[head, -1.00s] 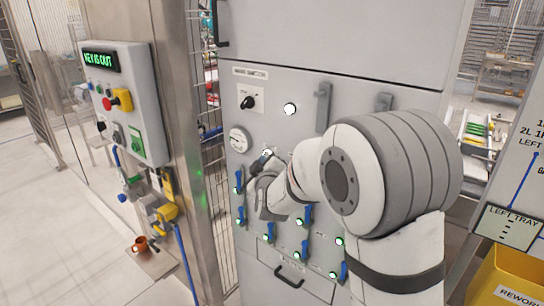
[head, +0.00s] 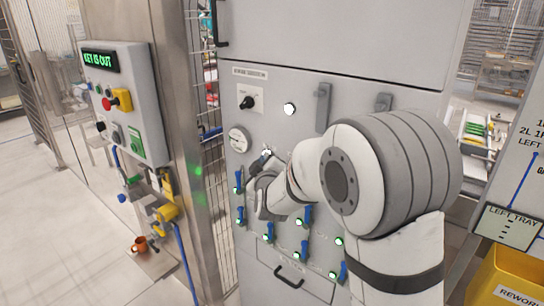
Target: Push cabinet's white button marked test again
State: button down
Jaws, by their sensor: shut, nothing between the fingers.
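The grey cabinet (head: 300,80) stands upright in front of me. One white lit round button (head: 289,109) is in plain view on its upper panel. A second small white lit spot (head: 267,153) shows lower down, partly hidden by my gripper. No "test" marking can be read on either. My gripper (head: 261,162) is shut and empty, close to the panel at the lower white spot, right of the round gauge (head: 240,139). I cannot tell whether its tips touch the panel. My arm hides the panel to the right.
A black rotary knob (head: 248,102) sits left of the upper button. Several blue-handled valves (head: 304,250) with green lights fill the lower panel. A control box (head: 125,100) reading "KEY IS OUT" hangs at left. A yellow bin (head: 506,280) stands at lower right.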

jog(key=shift+w+d, duration=0.1)
dwell(0.4)
jog(key=shift+w+d+b, duration=0.2)
jog(key=shift+w+b, duration=0.05)
jog(key=shift+b, duration=0.15)
jog(key=shift+s+a+f+b, duration=0.1)
jog(key=shift+s+a+b, duration=0.1)
jog(key=shift+b, duration=0.2)
jog(key=s+a, duration=0.3)
jog(key=s, duration=0.1)
jog(key=shift+s+a, duration=0.4)
dwell(0.4)
